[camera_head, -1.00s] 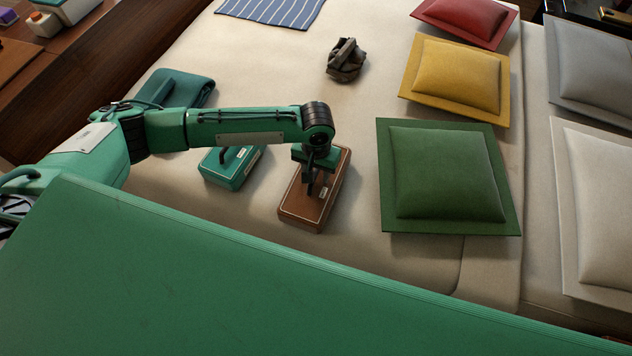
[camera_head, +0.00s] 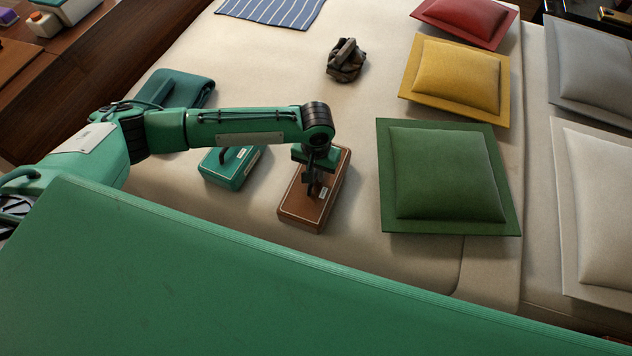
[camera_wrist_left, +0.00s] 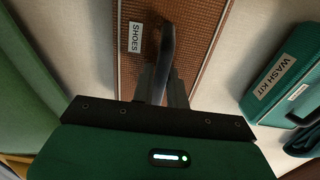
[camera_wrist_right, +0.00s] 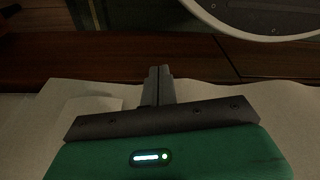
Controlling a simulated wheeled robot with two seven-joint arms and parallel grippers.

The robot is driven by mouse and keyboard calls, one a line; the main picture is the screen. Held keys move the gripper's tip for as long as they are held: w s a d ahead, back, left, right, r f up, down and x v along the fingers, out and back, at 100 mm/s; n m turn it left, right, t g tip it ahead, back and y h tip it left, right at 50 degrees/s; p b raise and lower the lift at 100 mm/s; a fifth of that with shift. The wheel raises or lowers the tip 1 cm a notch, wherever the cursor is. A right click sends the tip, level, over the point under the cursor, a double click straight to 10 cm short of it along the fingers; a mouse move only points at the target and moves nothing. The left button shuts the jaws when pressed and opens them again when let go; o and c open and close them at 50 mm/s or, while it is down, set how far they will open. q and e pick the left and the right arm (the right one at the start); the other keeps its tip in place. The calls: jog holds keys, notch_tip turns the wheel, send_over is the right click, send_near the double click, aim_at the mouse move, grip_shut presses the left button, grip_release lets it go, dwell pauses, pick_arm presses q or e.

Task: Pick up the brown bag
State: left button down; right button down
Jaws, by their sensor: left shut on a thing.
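The brown bag (camera_head: 300,212) lies on the bed, a flat box shape with pale edging. In the left wrist view the brown bag (camera_wrist_left: 192,28) carries a white "SHOES" label and a dark arched handle (camera_wrist_left: 167,48). My left gripper (camera_head: 313,188) is above the bag, pointing down, and its fingers are shut on the handle. The bag appears to rest on the bed. My right gripper (camera_wrist_right: 158,72) shows only in the right wrist view, with its fingers together and nothing seen between them.
A green wash kit bag (camera_head: 228,176) lies just left of the brown bag. A folded teal item (camera_head: 190,88) is behind my left arm. A dark crumpled bag (camera_head: 345,62) lies farther back. A green cushion (camera_head: 445,175) and a yellow cushion (camera_head: 455,78) are at right.

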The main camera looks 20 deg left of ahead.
jog(key=shift+s, duration=0.15)
jog(key=shift+s+f, duration=0.2)
jog(key=shift+s, duration=0.4)
jog(key=shift+w, duration=0.2)
